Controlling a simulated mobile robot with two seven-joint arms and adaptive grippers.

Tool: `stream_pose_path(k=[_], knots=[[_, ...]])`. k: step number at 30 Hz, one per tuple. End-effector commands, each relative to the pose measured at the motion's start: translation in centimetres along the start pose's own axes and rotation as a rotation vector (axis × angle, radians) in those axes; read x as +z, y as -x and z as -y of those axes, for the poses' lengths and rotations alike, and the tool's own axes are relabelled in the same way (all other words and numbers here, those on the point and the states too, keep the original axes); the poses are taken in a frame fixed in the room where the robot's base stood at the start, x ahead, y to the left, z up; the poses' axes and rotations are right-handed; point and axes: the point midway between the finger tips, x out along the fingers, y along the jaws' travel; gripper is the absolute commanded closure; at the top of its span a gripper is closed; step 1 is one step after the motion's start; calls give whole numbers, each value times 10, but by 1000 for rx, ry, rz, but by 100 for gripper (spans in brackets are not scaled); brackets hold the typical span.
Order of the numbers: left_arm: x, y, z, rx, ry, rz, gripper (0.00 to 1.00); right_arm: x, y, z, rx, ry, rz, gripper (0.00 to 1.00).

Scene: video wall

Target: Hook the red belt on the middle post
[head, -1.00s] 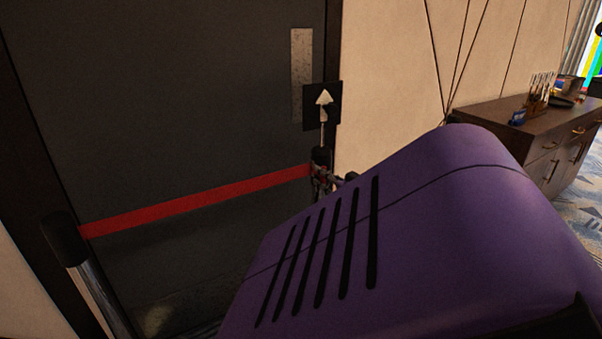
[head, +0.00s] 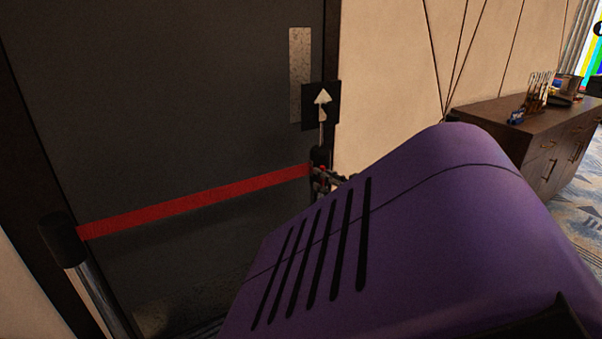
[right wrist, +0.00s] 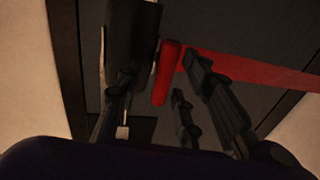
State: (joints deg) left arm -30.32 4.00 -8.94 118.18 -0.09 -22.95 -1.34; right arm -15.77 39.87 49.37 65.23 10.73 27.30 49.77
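The red belt (head: 195,202) runs taut from the black-topped left post (head: 64,240) to the dark post (head: 321,157) that carries an arrow sign. In the right wrist view, the belt's red end (right wrist: 167,73) hangs beside the black post head (right wrist: 132,45). They look close together; whether they are hooked cannot be told. My right gripper (head: 324,180) is at the belt's end. In the right wrist view, its fingers (right wrist: 160,105) are spread, with a gap between the red end and the right finger. My left gripper is out of view.
A dark door (head: 170,110) with a metal plate stands behind the belt. The black arrow sign (head: 312,106) rises above the post. A wooden cabinet (head: 530,135) with small items stands at the right. My purple arm covers much of the lower right.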

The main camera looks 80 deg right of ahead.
Motion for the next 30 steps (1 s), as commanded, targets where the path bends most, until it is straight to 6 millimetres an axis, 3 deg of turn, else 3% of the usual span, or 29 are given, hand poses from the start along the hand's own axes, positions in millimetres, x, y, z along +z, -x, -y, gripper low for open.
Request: stream_pose_path(k=[6,13,19,30], knots=[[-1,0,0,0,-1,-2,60,0,50,-2,3,-1,2,66],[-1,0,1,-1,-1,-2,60,0,90,-2,4,-1,1,66],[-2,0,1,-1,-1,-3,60,-1,103,-1,2,-1,-1,66],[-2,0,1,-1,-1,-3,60,0,104,-1,2,-1,0,66]])
